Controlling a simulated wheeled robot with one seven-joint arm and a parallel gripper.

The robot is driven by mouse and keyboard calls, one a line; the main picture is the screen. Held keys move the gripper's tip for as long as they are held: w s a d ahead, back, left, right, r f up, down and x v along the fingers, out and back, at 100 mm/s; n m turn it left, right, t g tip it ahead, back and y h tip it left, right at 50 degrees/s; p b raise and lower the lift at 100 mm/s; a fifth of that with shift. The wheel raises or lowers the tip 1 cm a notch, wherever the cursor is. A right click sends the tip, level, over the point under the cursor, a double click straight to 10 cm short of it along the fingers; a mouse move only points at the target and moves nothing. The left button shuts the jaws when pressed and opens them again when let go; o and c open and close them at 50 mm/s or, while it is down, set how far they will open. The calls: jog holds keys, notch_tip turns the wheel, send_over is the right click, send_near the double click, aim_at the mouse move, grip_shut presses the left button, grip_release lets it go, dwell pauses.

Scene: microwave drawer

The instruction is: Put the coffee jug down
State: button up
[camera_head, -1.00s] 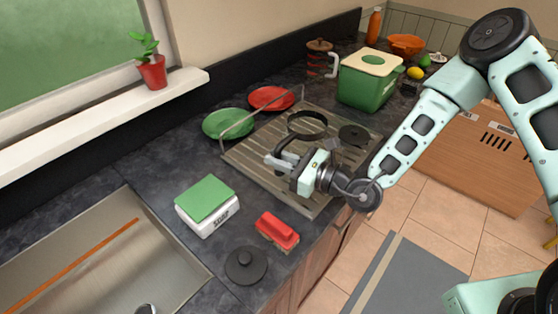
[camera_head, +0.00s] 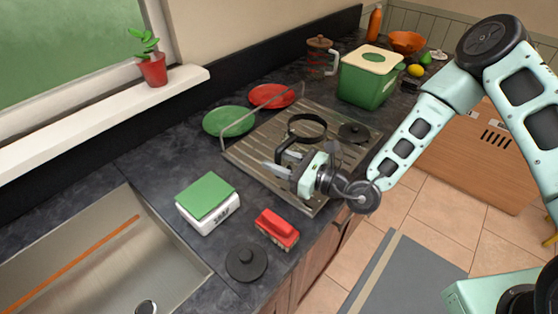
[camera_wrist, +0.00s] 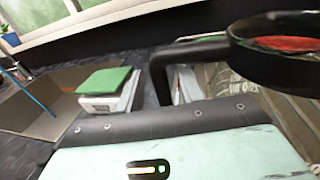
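The coffee jug has clear glass, a black rim band (camera_head: 307,127) and a black handle. It appears upright on the slatted drying rack; its glass body and base are hard to make out. In the wrist view the rim (camera_wrist: 282,42) is large at upper right, and the handle bends down in front of my gripper. My gripper (camera_head: 274,169) is low over the rack's near left part, its pale fingers at the handle. Whether the fingers grip the handle or are apart from it is unclear.
The drying rack (camera_head: 250,160) also holds a black lid (camera_head: 354,133). Green (camera_head: 229,121) and red (camera_head: 273,96) plates lean behind its wire. A green-topped scale (camera_head: 207,203), red brush (camera_head: 277,230) and black lid (camera_head: 246,263) stand near the sink (camera_head: 80,260). A green bin (camera_head: 368,78) stands behind.

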jog(key=b+v, duration=0.3)
jog(key=v, duration=0.8)
jog(key=shift+d+f, duration=0.1)
jog(key=shift+d, duration=0.1)
jog(key=shift+s, duration=0.25)
jog(key=s+a+r+n+g+h, duration=0.1)
jog(key=s+a+r+n+g, duration=0.25)
jog(key=s+n+g, duration=0.6)
jog(key=s+a+r+n+g+h, duration=0.2)
jog(key=s+a+r+n+g, duration=0.15)
jog(key=s+n+g, duration=0.55)
jog(key=s+d+n+t+h, duration=0.1)
jog(key=s+d+n+h, duration=0.3)
jog(key=n+h, duration=0.3)
jog(key=w+d+r+n+t+h, duration=0.3)
jog(key=r+n+t+h, duration=0.1)
jog(key=n+t, duration=0.3)
jog(key=shift+w+d+r, duration=0.3)
jog(key=shift+d+r, duration=0.05)
jog(key=shift+t, duration=0.25)
